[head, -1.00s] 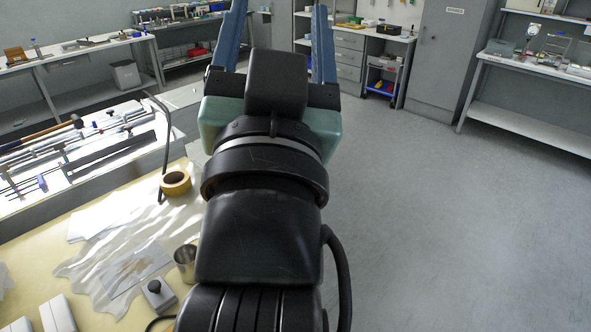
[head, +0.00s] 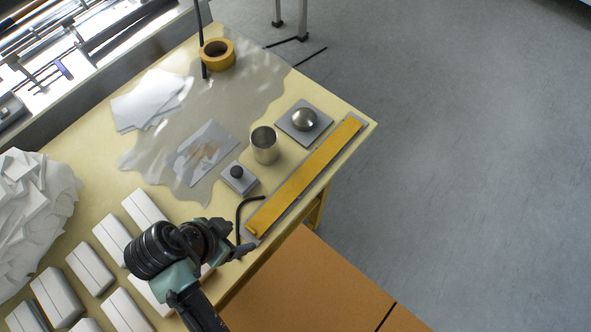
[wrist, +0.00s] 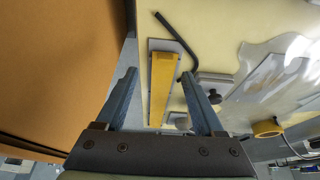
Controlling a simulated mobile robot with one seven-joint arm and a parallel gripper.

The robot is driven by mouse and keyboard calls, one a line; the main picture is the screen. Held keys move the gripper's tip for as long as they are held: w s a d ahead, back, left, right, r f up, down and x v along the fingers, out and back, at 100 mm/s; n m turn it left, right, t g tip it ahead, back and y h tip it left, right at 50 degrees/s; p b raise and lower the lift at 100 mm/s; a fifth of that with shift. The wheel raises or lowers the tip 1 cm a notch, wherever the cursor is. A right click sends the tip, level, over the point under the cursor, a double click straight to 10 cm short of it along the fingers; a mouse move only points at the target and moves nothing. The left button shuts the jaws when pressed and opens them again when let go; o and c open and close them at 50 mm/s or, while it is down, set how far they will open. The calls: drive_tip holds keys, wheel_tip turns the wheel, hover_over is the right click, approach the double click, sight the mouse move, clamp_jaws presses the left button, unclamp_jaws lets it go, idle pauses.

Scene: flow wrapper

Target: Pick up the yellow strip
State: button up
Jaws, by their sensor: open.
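The yellow strip (head: 305,175) is long and flat and lies on a grey plate (head: 357,119) along the right edge of the table in the head view. In the wrist view the strip (wrist: 162,88) appears between my two blue fingers, farther away than they are, with a gap between. My gripper (wrist: 160,73) is open and empty, its fingers wide apart.
A thin black bent rod (head: 239,215) lies by the strip's near end. A black-knobbed block (head: 239,178), a metal cup (head: 265,146) and a domed metal piece on a plate (head: 304,119) stand left of the strip. Several white boxes (head: 113,239) lie left. Floor right is clear.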

sight(254, 230)
drive_tip(key=shift+w+a+x, duration=0.1)
drive_tip(key=shift+w+x, duration=0.05)
drive_tip(key=shift+x, duration=1.05)
drive_tip(key=shift+w+a+x, duration=0.1)
drive_tip(key=shift+w+x, duration=0.05)
drive_tip(key=shift+x, duration=1.1)
drive_tip(key=shift+w+a+x, duration=0.15)
drive_tip(key=shift+x, duration=1.05)
drive_tip(key=shift+d, duration=0.1)
clamp_jaws()
